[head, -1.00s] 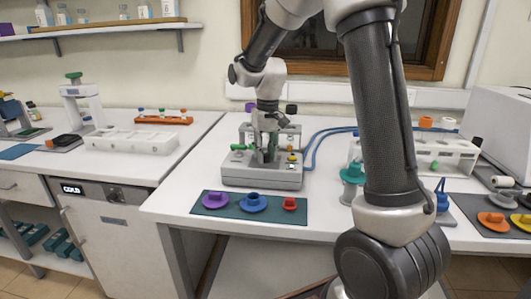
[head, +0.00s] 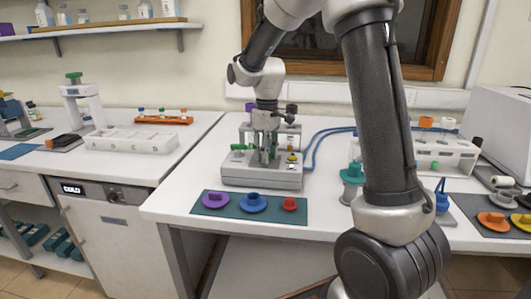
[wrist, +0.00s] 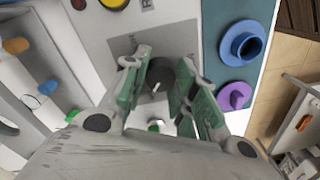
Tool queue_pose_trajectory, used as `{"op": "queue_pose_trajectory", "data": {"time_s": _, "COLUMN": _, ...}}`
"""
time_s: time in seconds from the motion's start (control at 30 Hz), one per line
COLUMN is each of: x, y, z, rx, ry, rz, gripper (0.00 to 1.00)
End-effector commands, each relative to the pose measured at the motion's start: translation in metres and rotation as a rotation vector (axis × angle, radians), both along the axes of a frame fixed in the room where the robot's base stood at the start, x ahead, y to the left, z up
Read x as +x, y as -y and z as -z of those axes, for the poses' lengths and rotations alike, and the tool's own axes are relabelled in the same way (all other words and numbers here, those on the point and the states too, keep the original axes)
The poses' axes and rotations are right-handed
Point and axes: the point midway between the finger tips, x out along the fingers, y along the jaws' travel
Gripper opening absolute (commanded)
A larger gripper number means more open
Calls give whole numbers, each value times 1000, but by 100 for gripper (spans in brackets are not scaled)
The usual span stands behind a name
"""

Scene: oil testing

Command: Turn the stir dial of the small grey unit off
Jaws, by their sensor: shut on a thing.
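The small grey unit (head: 240,172) stands on the white bench in the middle of the head view. Its dark round dial (wrist: 159,74) shows in the wrist view, with a short white mark on its face. My gripper (wrist: 162,82) points down at the unit, its green-padded fingers on either side of the dial and closed on it. In the head view my gripper (head: 265,158) stands over the unit's top and hides the dial. A yellow button (wrist: 112,3) sits on the unit, with a red one (wrist: 79,4) beside it.
A dark green mat (head: 262,214) in front of the unit holds a purple (head: 215,200), a blue (head: 253,203) and a red part (head: 289,204). A blue hose (head: 311,147) runs behind to the right. A white rack (head: 432,150) stands at the right.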

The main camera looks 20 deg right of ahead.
Motion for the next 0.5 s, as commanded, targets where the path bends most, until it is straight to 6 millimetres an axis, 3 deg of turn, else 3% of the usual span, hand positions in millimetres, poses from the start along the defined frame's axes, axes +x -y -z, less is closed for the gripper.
{"op": "queue_pose_trajectory", "data": {"time_s": 0.5, "x": 1, "y": 0, "z": 0, "rx": 0, "ry": 2, "rz": -183, "gripper": 4}}
